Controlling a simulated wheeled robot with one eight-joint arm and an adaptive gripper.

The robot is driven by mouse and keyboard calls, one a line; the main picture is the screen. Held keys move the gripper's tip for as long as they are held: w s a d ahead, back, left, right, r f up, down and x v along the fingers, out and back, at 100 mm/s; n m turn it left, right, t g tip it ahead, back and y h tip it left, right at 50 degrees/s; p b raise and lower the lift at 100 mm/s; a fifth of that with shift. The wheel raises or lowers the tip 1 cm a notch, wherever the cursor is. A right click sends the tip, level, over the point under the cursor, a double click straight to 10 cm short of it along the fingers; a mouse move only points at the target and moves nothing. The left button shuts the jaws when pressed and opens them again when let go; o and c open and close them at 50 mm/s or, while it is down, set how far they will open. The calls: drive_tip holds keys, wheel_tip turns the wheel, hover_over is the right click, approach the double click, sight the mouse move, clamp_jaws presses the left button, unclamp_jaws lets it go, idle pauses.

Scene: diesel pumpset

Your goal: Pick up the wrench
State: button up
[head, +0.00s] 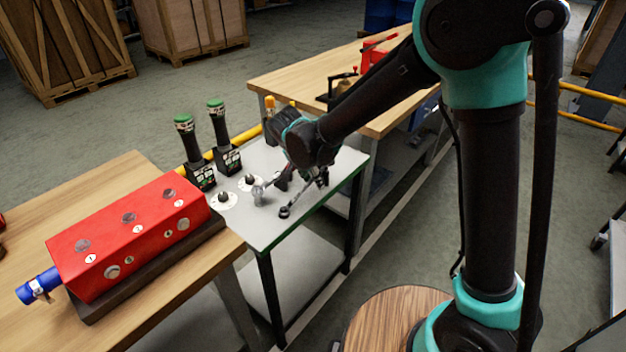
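A small grey-topped table (310,221) stands between two wooden benches. A slim metal tool with a dark round end (285,211), which looks like the wrench, shows on its right part, below my gripper. My gripper (304,182) is over this table, pointing down. Its fingers are small and dark and partly hidden by my arm. I cannot tell whether they are open or shut, or whether they touch the tool. Another short silvery piece (258,196) is just left of it.
Two upright green-topped black tools (218,120) stand at the table's back left. Round white-based pieces (223,200) are at its left edge. A red block (130,235) is on the left bench. A wooden bench (290,80) stands behind.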

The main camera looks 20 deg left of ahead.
drive_tip(key=shift+w+f, duration=0.1)
drive_tip(key=shift+f, duration=0.3)
clamp_jaws()
